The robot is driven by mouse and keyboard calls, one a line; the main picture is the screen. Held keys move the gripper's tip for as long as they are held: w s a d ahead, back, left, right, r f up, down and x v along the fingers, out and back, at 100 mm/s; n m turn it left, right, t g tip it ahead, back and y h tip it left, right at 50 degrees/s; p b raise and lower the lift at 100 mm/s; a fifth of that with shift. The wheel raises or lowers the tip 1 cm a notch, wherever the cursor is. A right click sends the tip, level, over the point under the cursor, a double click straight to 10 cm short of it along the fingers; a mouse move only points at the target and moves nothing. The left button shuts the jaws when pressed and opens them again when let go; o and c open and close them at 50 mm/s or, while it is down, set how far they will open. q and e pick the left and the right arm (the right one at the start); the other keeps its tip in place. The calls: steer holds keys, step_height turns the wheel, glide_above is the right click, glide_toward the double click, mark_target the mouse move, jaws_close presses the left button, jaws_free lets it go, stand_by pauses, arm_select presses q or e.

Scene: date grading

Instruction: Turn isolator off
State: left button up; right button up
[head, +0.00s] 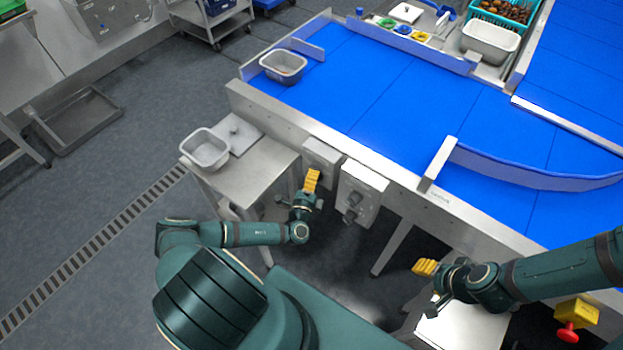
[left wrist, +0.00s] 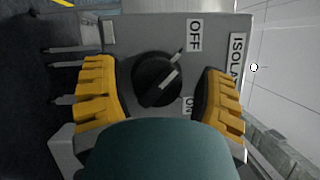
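The isolator is a grey box with a black rotary knob (left wrist: 157,80) in the left wrist view. An OFF label (left wrist: 194,35) is at its upper right, an ON label (left wrist: 188,104) at its lower right, and a partly cut ISOLA... label (left wrist: 238,55) at the right. The knob's pale bar slants up to the right; its exact setting is hard to tell. My left gripper (left wrist: 160,95) is open, one yellow finger each side of the knob, apart from it. In the head view my left gripper (head: 311,181) is before a grey box (head: 322,155) under the conveyor edge. My right gripper (head: 425,267) is at lower right.
A second grey box with knobs (head: 360,192) is just right of my left gripper. A steel side table (head: 255,175) with a grey tub (head: 205,150) is to the left. The blue conveyor (head: 400,100) lies above. A red button on a yellow box (head: 577,314) is at lower right.

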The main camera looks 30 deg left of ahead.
arm_select(q)
steer(key=shift+s+f, duration=0.1)
steer(key=shift+s, duration=0.05)
steer(key=v, duration=1.1)
steer(key=shift+s, duration=0.4)
steer(key=shift+d, duration=0.15)
